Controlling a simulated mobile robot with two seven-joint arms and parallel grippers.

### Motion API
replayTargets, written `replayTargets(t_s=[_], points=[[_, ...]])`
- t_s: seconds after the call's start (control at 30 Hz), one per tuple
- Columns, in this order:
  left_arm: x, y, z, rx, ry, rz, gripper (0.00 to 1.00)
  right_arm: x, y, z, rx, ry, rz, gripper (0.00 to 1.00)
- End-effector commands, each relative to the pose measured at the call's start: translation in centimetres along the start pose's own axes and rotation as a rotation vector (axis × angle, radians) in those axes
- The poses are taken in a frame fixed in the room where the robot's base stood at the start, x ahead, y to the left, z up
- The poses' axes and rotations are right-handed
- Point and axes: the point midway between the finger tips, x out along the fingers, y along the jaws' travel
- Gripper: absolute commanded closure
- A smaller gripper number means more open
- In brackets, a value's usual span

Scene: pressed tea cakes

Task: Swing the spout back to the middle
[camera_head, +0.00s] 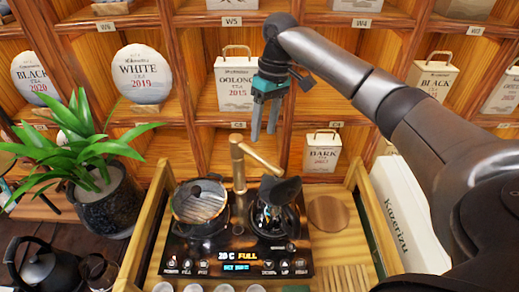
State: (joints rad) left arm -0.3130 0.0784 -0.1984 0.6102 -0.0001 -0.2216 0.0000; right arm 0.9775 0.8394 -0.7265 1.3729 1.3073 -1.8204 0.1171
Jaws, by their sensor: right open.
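The brass spout (258,157) tops an upright post (238,170) at the back of the black tea stove (230,262). It slants to the right and toward the front, with its end by the dark kettle (272,213) on the right burner. A glass-lidded pot (200,202) sits on the left burner, left of the post. My left gripper is not in view.
The stove sits in a wooden tray (150,222) with a round wooden lid (328,213) on its right. Several cups line the front. A potted plant (110,205) stands left. Shelves (190,105) with tea packages stand close behind, and a white box (405,215) stands right.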

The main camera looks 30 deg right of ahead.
Motion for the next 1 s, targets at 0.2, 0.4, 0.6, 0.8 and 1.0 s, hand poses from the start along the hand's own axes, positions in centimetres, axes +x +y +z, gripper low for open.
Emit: replayTargets(t_s=[0.2,0.4,0.6,0.8,1.0], points=[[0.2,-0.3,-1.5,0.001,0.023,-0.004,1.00,4.3,0.0,0.0,0.000,-0.002,0.001,0.44],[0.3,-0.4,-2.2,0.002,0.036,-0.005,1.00,6.4,0.0,0.0,0.000,0.000,0.001,0.44],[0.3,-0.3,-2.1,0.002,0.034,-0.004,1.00,6.9,0.0,0.0,0.000,0.002,0.001,0.44],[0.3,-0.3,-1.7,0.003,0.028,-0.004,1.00,6.8,0.0,0.0,0.000,0.001,0.001,0.49],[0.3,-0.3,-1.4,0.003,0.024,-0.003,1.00,6.8,0.0,0.0,0.000,0.001,0.001,0.71]])
